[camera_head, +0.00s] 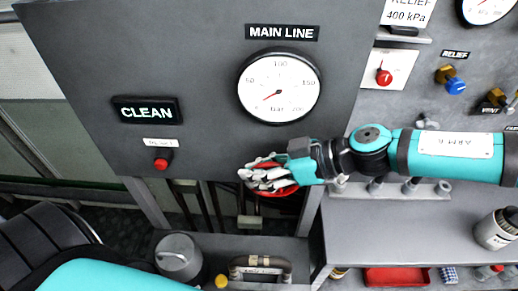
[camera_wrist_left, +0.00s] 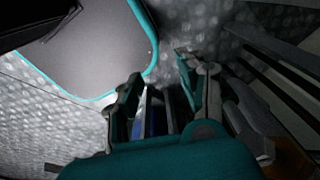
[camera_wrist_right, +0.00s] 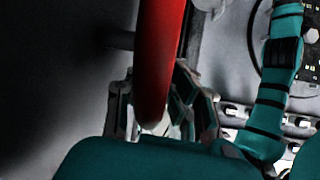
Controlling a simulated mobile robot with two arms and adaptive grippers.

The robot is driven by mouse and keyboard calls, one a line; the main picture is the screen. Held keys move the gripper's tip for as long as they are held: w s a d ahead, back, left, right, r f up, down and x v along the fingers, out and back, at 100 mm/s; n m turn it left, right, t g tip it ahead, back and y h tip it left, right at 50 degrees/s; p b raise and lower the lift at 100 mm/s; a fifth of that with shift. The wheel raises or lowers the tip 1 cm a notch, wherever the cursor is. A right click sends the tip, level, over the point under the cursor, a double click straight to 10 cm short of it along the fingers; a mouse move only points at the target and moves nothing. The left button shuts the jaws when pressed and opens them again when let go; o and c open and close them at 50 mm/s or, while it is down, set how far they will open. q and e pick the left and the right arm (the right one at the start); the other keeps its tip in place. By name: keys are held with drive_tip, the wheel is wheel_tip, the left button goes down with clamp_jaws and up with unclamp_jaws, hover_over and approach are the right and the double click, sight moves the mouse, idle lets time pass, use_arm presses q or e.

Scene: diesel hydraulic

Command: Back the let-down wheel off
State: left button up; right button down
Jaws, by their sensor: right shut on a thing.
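The let-down wheel (camera_head: 283,192) is red and sits under the main line gauge (camera_head: 279,88) on the grey panel. In the head view my right gripper (camera_head: 262,177) covers much of it. In the right wrist view the red rim of the wheel (camera_wrist_right: 160,55) runs down between the fingers of my right gripper (camera_wrist_right: 160,115), which is shut on it. The gauge needle points to the lower left, near the low end of the dial. My left gripper (camera_wrist_left: 158,90) shows only in the left wrist view, with its fingers apart and nothing seen between them.
A lit CLEAN sign (camera_head: 147,112) and a red button (camera_head: 161,163) are on the panel's left. Several valves, including a blue and brass knob (camera_head: 455,86), are at right. A grey canister (camera_head: 178,257) and a bottle (camera_head: 496,229) stand below. A red tray (camera_head: 397,277) lies low right.

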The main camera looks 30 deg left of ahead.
drive_tip(key=shift+w+a+r+h+p, duration=0.15)
drive_tip(key=shift+w+r+h+p, duration=0.2)
drive_tip(key=shift+p, duration=0.3)
use_arm(q)
wheel_tip(320, 180, up, 3)
drive_tip(key=shift+p, duration=0.35)
use_arm(e)
drive_tip(key=shift+s+f+t+h, duration=0.1)
drive_tip(key=shift+f+t+h, duration=0.15)
drive_tip(key=shift+f+t, duration=0.1)
drive_tip(key=c, duration=1.2)
unclamp_jaws()
drive_tip(key=shift+f, duration=0.15)
use_arm(q)
drive_tip(key=shift+w, duration=0.1)
drive_tip(key=shift+a, duration=0.1)
use_arm(e)
drive_tip(key=shift+s, duration=0.15)
drive_tip(key=v, duration=1.2)
